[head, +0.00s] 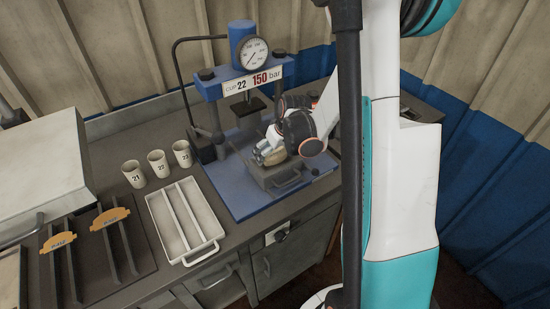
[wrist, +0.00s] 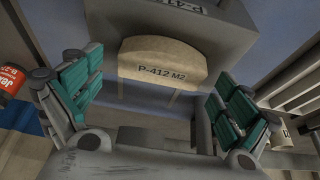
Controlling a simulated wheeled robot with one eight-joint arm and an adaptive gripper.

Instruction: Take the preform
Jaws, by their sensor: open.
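The preform, a tan arched piece marked "P-412 M2", is in the middle of the wrist view (wrist: 160,68). The mould's grey body, with a partly cut-off label, also shows in the wrist view (wrist: 215,22). My gripper (wrist: 152,92) is open, with one teal-padded finger on each side of the preform and gaps between. In the head view my gripper (head: 280,143) is over the mould and partly hides it.
A blue press (head: 243,85) with a gauge stands behind the mould on a blue plate. Several numbered cups (head: 157,163) and a pale divided tray (head: 156,212) are to the left. A dark tray (head: 66,270) holds orange-yellow pieces. A red can (wrist: 12,80) shows in the wrist view.

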